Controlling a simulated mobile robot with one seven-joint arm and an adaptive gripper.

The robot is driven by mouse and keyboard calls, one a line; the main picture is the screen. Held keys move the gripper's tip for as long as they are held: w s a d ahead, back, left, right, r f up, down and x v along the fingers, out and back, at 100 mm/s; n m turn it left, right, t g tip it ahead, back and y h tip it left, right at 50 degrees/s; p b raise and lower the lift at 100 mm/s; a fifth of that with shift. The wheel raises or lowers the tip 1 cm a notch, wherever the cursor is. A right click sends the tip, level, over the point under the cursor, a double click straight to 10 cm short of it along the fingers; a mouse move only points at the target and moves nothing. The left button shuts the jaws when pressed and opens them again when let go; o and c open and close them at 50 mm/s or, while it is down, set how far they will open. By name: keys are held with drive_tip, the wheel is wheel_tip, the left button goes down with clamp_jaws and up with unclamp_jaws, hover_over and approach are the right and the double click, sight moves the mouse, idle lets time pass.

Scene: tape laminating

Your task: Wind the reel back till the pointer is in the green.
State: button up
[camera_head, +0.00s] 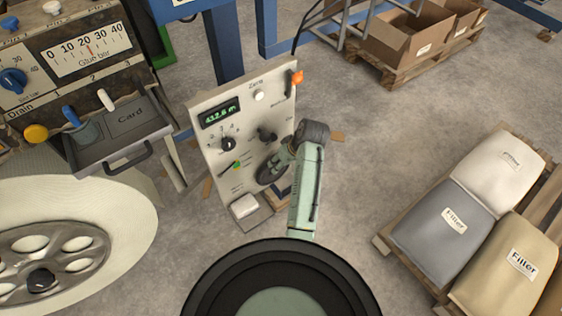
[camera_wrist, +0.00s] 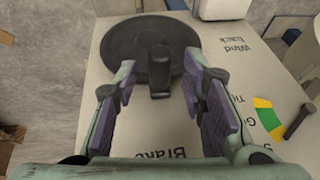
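A dark round wheel with an upright handle (camera_wrist: 160,70) sits on the pale panel beside the upside-down words "Wind back"; its edge (camera_head: 266,174) shows in the head view. My gripper (camera_wrist: 162,92) is open, its purple-padded fingers either side of the handle with gaps visible. In the head view my gripper (camera_head: 283,160) partly hides the wheel. A yellow-and-green gauge (camera_wrist: 266,116) lies right of the wheel, with a dark pointer-like bar (camera_wrist: 298,121) near its green part; I cannot tell exactly where it points. A large cream reel (camera_head: 130,218) stands at lower left.
A machine with a card tray (camera_head: 125,125) stands upper left. Filler sacks (camera_head: 445,235) lie on a pallet at right.

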clamp_jaws()
idle(0.5)
idle(0.4)
